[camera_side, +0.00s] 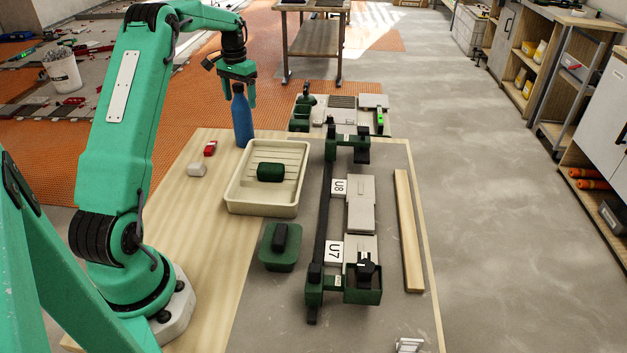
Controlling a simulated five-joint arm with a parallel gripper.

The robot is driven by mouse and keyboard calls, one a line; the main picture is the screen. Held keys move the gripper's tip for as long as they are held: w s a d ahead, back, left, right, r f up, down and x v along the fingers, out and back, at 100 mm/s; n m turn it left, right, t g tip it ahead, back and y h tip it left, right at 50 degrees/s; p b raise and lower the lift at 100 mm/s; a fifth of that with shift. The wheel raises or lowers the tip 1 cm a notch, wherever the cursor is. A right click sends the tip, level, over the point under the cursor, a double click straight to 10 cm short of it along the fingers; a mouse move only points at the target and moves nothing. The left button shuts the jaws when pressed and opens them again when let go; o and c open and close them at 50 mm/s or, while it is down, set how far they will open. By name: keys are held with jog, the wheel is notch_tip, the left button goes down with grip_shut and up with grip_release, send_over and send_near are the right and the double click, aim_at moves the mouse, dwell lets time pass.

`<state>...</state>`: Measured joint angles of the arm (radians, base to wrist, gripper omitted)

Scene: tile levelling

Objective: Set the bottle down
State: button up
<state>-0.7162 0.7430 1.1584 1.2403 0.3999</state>
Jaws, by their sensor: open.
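The blue bottle (242,118) stands upright at the far left part of the wooden table, just behind the cream tray. My gripper (238,92) is right above it, pointing down, with its fingers around or beside the bottle's neck. The fingers are open. The bottle's top is partly hidden by the gripper, and I cannot tell whether a finger touches it.
The cream tray (239,206) holds a dark green roll. A red object (210,148) and a white block (197,170) lie left of it.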

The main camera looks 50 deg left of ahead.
notch_tip(320, 180, up, 11)
jog(key=shift+f, duration=0.1)
dwell(0.4)
dwell(0.5)
jog(key=shift+d+r, duration=0.2)
jog(key=s+d+r+m+t, duration=0.1)
jog(key=s+d+r, duration=0.15)
jog(key=d, duration=0.55)
jog(key=s+d+r+t+y, duration=0.1)
jog(key=d+r, duration=0.2)
jog(key=d, duration=0.5)
jog(key=s+d+r+m+t, duration=0.1)
jog(key=s+d+r, duration=0.15)
jog(key=d, duration=0.45)
jog(key=s+d+f+t, duration=0.1)
jog(key=s+d+f, duration=0.3)
jog(key=s+d, duration=0.3)
jog(key=s+d+f+m+t+h, duration=0.1)
jog(key=s+d+f, duration=0.3)
jog(key=s+d, duration=0.3)
jog(key=shift+s+d+m+t, duration=0.3)
jog(key=shift+s+d, duration=0.1)
jog(key=shift+s, duration=0.35)
